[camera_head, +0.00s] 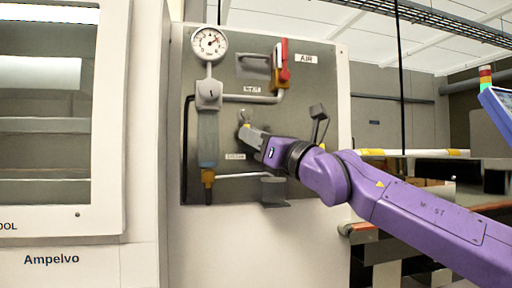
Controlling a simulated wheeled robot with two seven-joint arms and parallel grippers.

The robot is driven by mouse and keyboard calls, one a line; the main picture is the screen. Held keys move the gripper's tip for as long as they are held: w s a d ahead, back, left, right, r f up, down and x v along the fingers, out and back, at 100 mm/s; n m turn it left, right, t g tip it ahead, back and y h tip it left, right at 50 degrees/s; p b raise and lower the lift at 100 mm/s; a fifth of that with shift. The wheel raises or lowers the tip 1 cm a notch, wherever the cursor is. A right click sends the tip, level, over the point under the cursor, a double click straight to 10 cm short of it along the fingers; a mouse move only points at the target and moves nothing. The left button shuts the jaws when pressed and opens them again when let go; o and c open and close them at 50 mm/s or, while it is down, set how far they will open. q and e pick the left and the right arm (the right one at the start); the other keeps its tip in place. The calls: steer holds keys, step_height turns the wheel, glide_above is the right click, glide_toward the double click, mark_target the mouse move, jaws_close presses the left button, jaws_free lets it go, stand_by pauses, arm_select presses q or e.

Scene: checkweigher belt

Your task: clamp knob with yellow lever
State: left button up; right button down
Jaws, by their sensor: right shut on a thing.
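My right gripper (246,130) reaches in from the right to the grey panel (222,182). My left gripper is not in view.
A white cabinet (110,190) stands left. A belt frame (430,170) lies right.

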steer(key=c, duration=1.1)
jaws_free()
steer(key=b+v, duration=0.4)
steer(key=v, duration=0.6)
steer(key=shift+s+d+f+b, duration=0.1)
steer(key=shift+s+d+b, duration=0.05)
steer(key=shift+d+b, duration=0.15)
